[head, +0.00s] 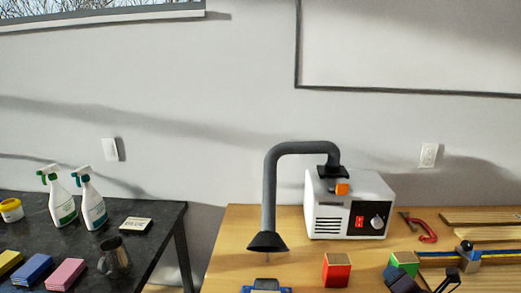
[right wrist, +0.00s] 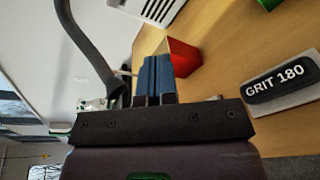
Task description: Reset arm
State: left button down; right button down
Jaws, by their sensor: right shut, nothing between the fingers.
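The red box (right wrist: 184,58) shows just behind the fingers there; contact is not visible. My left gripper is not in either view.
A white fume extractor (head: 345,205) with a grey hose (head: 270,190) stands behind on the wooden table (head: 235,225). A GRIT 180 block (right wrist: 280,82) lies on the tabletop. Spray bottles (head: 62,205) stand on the dark table at left.

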jog(key=s+a+f+m+g, duration=0.2)
jog(key=s+f+m, duration=0.7)
jog(key=s+m, duration=0.4)
jog(key=s+a+f+m+g+h, duration=0.1)
jog(key=s+a+f+m+g, duration=0.1)
jog(key=s+f+m, duration=0.8)
jog(key=s+m, duration=0.2)
jog(key=s, duration=0.1)
jog(key=shift+s+a+f+m, duration=0.2)
jog(key=shift+s+f+m, duration=0.1)
jog(key=shift+s+m, duration=0.1)
